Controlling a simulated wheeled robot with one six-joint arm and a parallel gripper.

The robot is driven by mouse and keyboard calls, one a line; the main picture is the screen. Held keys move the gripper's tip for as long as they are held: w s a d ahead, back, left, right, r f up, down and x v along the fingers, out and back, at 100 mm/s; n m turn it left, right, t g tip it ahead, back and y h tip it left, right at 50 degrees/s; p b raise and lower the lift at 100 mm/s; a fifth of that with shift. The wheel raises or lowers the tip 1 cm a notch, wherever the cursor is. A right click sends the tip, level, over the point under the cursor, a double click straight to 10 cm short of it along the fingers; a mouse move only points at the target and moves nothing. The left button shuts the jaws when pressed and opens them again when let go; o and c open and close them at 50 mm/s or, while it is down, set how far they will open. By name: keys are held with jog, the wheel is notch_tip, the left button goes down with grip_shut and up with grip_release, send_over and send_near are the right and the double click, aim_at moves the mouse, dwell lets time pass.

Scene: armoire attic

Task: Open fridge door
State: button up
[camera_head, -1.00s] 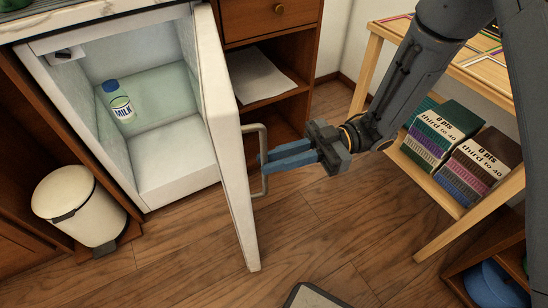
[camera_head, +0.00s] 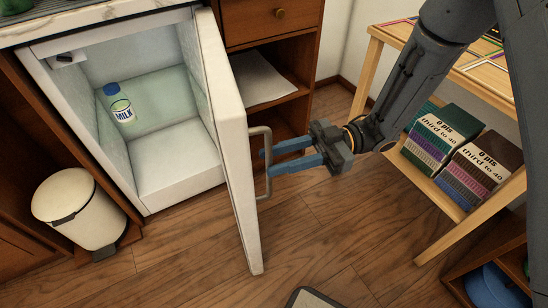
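The white fridge door (camera_head: 228,150) stands wide open, swung out toward me from the right side of the fridge (camera_head: 180,170). The interior shows, with a milk bottle (camera_head: 118,103) on the back ledge. The grey door handle (camera_head: 266,165) is a vertical bar on the door's right face. My gripper (camera_head: 275,158) comes in from the right, its two blue fingers apart and reaching to the handle bar. The fingertips overlap the bar in this view. I cannot tell whether they touch it.
A white trash bin (camera_head: 80,208) stands left of the fridge. A wooden cabinet with a drawer (camera_head: 268,18) and open shelves is behind the door. A light wooden table (camera_head: 455,65) with boxes (camera_head: 442,132) beneath is at right. The wooden floor (camera_head: 330,230) in front is mostly clear.

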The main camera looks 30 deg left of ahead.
jog(key=v, duration=0.7)
jog(key=shift+p, duration=0.3)
